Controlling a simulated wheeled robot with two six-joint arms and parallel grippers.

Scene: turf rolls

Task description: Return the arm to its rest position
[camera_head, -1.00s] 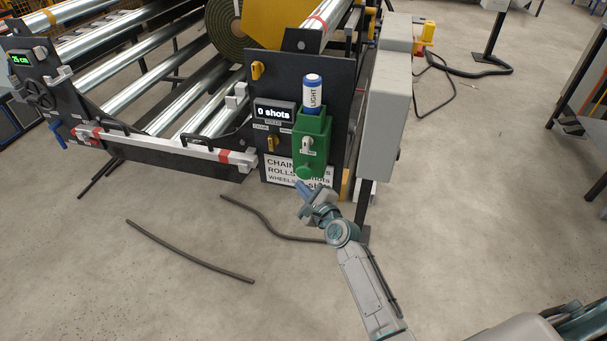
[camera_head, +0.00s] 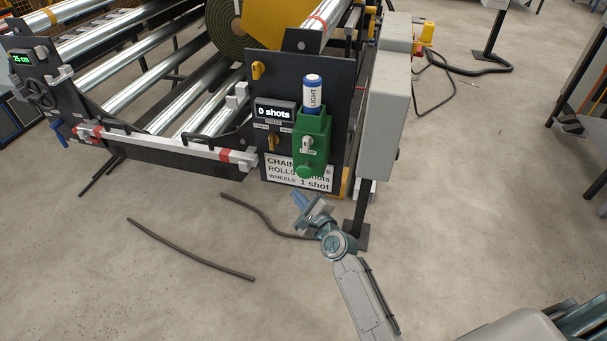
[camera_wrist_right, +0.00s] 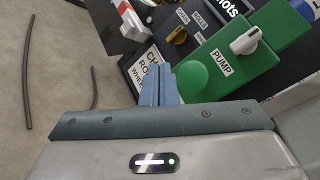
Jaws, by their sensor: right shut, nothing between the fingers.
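My right gripper (camera_head: 300,201) is in front of and below the machine's control panel (camera_head: 340,85), apart from it. Its fingers are together with nothing between them; they also show in the right wrist view (camera_wrist_right: 160,84). The green pump box (camera_head: 311,150), with a round green button (camera_head: 309,171) and a white knob, is on the panel beyond the fingers. The pump box is large at the upper right of the wrist view (camera_wrist_right: 250,62). My left gripper is not in view.
A blue and white bottle marked LIGHT (camera_head: 312,92) stands above the pump box. A grey cabinet (camera_head: 389,110) stands right of the panel. Dark hoses (camera_head: 190,252) lie on the floor. The roller machine (camera_head: 130,90) fills the upper left. Floor (camera_head: 470,200) at right is clear.

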